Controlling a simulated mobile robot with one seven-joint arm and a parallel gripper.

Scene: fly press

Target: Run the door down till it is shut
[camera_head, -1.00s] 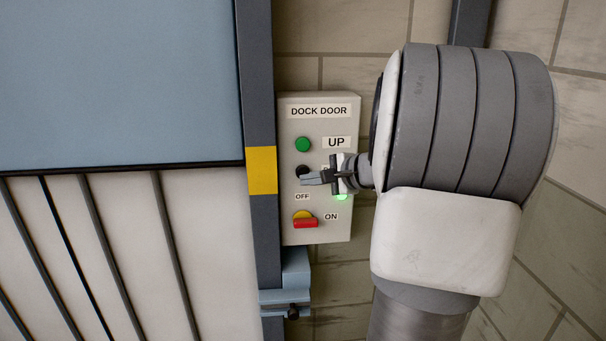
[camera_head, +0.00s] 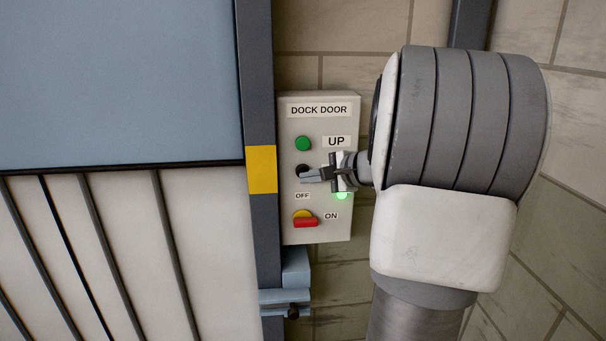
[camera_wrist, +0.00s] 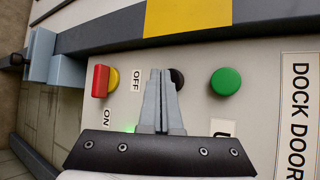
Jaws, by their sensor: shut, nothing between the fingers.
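The blue dock door (camera_head: 120,80) is partly lowered in the head view, its dark bottom edge level with the yellow band on the frame. The control box (camera_head: 315,225) reads DOCK DOOR. It has a green button (camera_head: 303,144) beside the UP label, a black button (camera_head: 302,171) below it, and a red switch handle on yellow (camera_head: 305,222) between OFF and ON labels. My gripper (camera_head: 308,177) is shut and empty, its tips at the black button; I cannot tell whether they touch it. In the wrist view the fingers (camera_wrist: 161,85) partly cover the black button (camera_wrist: 177,78).
A green lamp (camera_head: 341,195) glows on the box. A dark door frame post with a yellow band (camera_head: 262,170) stands left of the box, with a blue bracket (camera_head: 285,300) below. Pale ribbed panels (camera_head: 215,250) show under the door. Block wall lies behind.

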